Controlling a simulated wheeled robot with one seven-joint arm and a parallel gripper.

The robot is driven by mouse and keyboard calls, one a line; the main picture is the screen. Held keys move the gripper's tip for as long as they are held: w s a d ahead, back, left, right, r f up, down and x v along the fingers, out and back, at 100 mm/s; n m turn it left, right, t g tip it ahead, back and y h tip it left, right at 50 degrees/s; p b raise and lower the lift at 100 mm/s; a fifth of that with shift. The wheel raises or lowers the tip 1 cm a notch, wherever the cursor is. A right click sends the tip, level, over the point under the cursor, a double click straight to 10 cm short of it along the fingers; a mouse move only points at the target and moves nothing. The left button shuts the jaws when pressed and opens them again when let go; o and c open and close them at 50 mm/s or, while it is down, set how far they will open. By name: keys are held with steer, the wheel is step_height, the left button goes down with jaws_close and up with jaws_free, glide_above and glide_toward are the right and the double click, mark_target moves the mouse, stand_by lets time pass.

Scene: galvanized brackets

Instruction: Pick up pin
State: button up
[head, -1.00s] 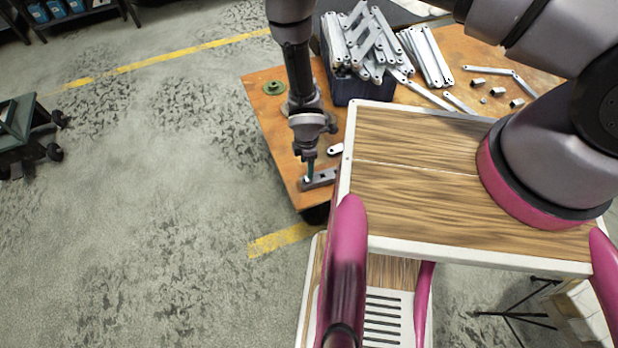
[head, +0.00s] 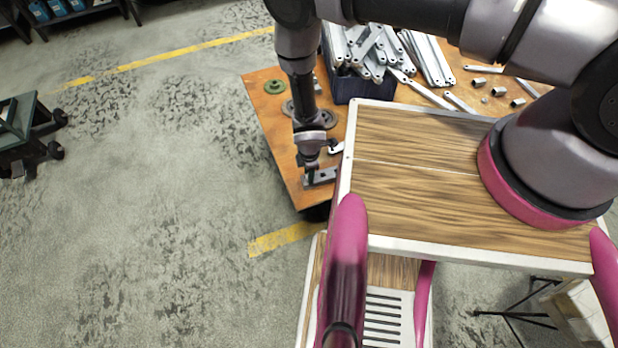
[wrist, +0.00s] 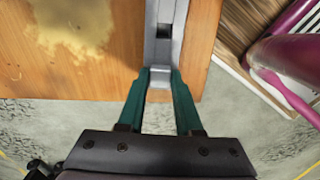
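My gripper (wrist: 160,78) points down at the near end of a grey metal bar (wrist: 164,40) on the orange table. In the wrist view its two teal fingers stand on either side of a small pale block-like piece (wrist: 160,82), which looks like the pin, at the bar's end. The fingertips are at its sides with little or no gap, so I cannot tell whether they grip it. In the head view my gripper (head: 308,171) is over the left end of the bar (head: 324,176), and my wrist hides the pin.
A wood-topped white-edged surface (head: 420,190) lies close right of the bar. Open floor is left.

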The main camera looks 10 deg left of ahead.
jaws_close()
steer(key=shift+r, duration=0.1)
